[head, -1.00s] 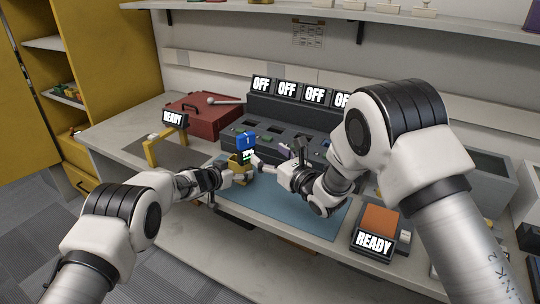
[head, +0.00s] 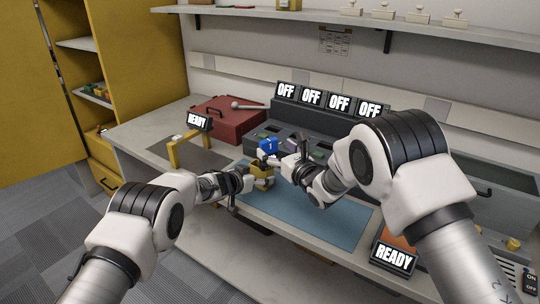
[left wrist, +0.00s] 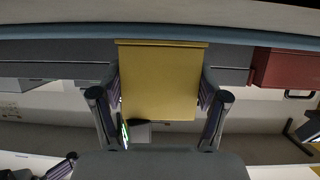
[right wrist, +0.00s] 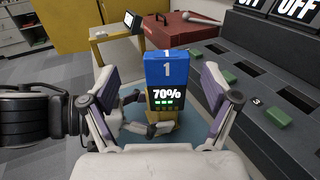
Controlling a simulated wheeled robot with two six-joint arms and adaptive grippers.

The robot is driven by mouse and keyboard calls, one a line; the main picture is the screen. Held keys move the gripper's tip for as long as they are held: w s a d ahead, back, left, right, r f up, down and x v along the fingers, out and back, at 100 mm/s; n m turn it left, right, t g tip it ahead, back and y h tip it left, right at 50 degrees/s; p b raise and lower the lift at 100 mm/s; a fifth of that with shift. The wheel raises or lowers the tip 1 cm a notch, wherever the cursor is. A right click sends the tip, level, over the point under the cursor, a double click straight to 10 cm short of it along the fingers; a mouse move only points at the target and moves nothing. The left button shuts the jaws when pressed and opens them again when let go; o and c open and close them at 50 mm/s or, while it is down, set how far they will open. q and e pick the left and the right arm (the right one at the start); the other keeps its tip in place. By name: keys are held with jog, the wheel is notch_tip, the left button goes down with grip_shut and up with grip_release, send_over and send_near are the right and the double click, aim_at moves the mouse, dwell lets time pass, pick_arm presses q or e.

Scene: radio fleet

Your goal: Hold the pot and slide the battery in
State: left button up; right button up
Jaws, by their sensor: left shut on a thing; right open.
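The yellow pot (head: 262,171) is held by my left gripper (head: 248,181) above the blue mat. In the left wrist view the pot (left wrist: 160,85) fills the space between the fingers. The battery (head: 268,145) stands upright above the pot, blue on top with a "1". In the right wrist view the battery (right wrist: 166,72) shows a black face reading 70%, with yellow below it. How deep its lower end sits in the pot cannot be told. My right gripper (right wrist: 160,90) is open, with a finger on either side of the battery and gaps visible.
A charger rack (head: 318,133) with several OFF signs stands behind. A red toolbox (head: 229,119) and a yellow frame (head: 174,154) with a READY sign are at the left. The blue mat (head: 335,222) is clear at the right, beside another READY sign (head: 394,257).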

aim_at(270, 142)
jog(key=x, duration=0.5)
jog(key=shift+w+d+f, duration=0.1)
jog(key=shift+w+d, duration=0.1)
jog(key=shift+w, duration=0.25)
jog(key=c, duration=1.4)
